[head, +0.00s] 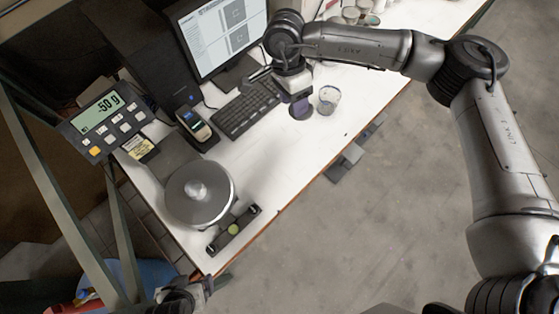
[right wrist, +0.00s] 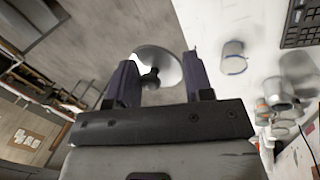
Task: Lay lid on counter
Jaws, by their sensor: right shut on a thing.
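My right gripper (right wrist: 160,75) has its two dark purple fingers around the knob of a round, shiny lid (right wrist: 168,62), whose disc shows beyond the fingertips. In the head view my right gripper (head: 301,102) points down over the white counter (head: 275,165), in front of the keyboard. There the fingers mostly hide the lid, and I cannot tell whether it touches the counter. A clear open jar (head: 328,97) stands just right of the gripper; it also shows in the right wrist view (right wrist: 233,62). Part of my left arm shows at the bottom left; its finger state is unclear.
A keyboard (head: 247,108) and monitor (head: 222,35) stand behind the gripper. A scale with a round metal pan (head: 190,212), its display (head: 97,120) and a small handheld device (head: 195,128) are to the left. Several containers (head: 352,14) stand at the back. The counter's front edge is close.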

